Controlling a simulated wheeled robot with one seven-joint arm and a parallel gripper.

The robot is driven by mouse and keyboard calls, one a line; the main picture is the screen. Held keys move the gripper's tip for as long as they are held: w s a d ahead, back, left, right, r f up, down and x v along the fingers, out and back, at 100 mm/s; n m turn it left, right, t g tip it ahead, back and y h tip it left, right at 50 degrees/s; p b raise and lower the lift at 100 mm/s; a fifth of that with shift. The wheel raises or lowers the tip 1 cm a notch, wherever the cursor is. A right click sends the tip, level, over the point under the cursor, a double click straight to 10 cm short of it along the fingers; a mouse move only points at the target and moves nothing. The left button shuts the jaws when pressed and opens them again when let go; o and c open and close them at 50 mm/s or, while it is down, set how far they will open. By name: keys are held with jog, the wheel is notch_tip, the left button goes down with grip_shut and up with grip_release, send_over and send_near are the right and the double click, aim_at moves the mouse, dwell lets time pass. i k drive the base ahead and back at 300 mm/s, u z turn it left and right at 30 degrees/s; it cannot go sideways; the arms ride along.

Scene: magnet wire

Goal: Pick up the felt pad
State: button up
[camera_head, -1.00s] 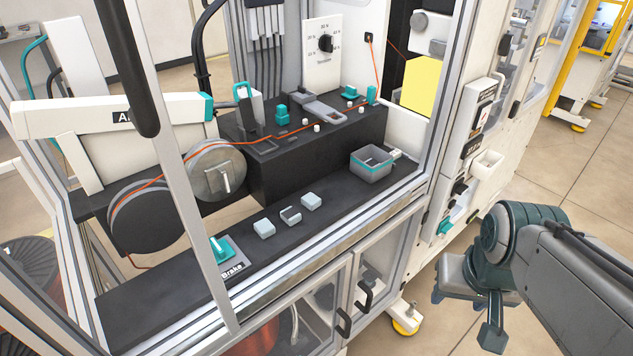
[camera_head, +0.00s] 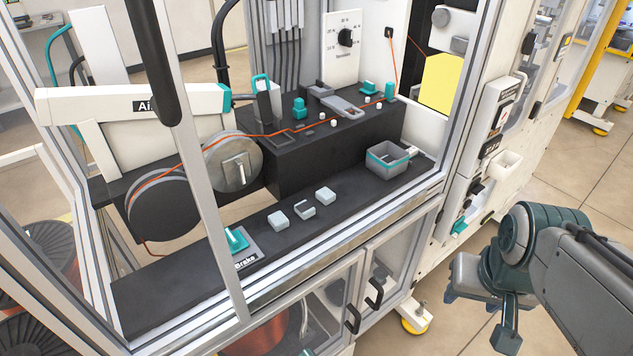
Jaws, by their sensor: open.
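Several small pieces lie on the black front shelf (camera_head: 190,282) of the machine. Three small pale grey blocks sit in a row there: a left one (camera_head: 278,221), a middle one with a dark notch (camera_head: 304,212) and a right one (camera_head: 326,196). One of them may be the felt pad; I cannot tell which. My gripper (camera_head: 472,296) is at the lower right, outside the machine frame, pointing down over the floor. It is open and well apart from the blocks. Its fingertips are small and partly hidden by its own body.
An upright metal post (camera_head: 210,190) crosses in front of the shelf. Orange wire (camera_head: 270,136) runs over the pulleys and black block.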

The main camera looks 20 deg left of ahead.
aim_at(326, 196)
jog(key=z, duration=1.4)
jog(key=i, duration=0.85)
jog(key=u, duration=3.2)
jog(key=i, duration=0.5)
jog(key=z, duration=0.05)
